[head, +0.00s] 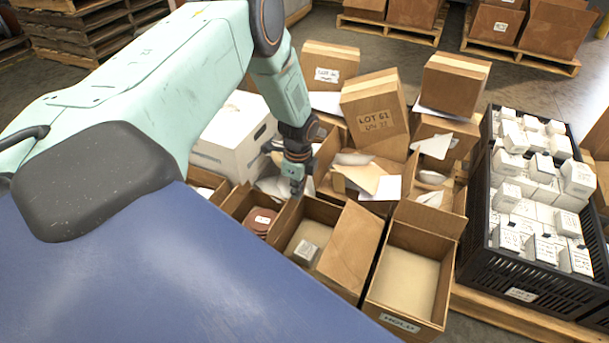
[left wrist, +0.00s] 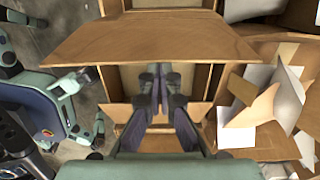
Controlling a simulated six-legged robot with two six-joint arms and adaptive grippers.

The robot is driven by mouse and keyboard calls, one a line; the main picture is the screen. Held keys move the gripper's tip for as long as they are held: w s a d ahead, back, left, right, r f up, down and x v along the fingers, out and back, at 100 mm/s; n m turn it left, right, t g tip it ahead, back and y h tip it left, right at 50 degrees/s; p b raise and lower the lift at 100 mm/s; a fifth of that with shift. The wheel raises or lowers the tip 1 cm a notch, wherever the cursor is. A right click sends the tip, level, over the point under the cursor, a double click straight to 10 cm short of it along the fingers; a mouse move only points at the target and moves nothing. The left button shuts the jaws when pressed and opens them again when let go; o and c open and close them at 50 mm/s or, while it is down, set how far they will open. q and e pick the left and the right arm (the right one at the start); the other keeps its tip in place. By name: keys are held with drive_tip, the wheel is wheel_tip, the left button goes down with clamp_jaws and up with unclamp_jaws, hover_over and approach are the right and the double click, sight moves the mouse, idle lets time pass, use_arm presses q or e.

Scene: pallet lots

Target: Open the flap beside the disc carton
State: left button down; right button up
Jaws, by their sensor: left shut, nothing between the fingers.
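The disc carton (head: 235,208) is an open brown box with reddish-brown discs (head: 262,219) in it. Right of it stands a carton with a tan flap (head: 352,243), which lies slanted over its right part. A small light box (head: 306,250) shows inside the uncovered left part. My left gripper (head: 297,186) is shut and empty, above the far end of these cartons, apart from the flap as far as I can tell. In the left wrist view, its fingers (left wrist: 161,100) are together, and a broad brown flap (left wrist: 150,38) crosses beyond them. My right gripper is not in view.
An open carton with a label (head: 400,322) stands to the right. Behind are open boxes with loose papers (head: 375,180), a box marked Lot 61 (head: 375,108) and a white box (head: 232,138). A black crate (head: 515,285) of white boxes stands at the right.

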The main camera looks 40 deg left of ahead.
use_arm(q)
drive_tip(key=shift+s+a+r, duration=0.1)
drive_tip(key=shift+a, duration=0.45)
drive_tip(key=shift+r, duration=0.15)
wheel_tip(320, 180, up, 11)
drive_tip(key=d+p, duration=0.1)
drive_tip(key=p, duration=0.5)
drive_tip(key=shift+d+f+p, duration=0.2)
drive_tip(key=shift+p, duration=0.1)
idle(0.3)
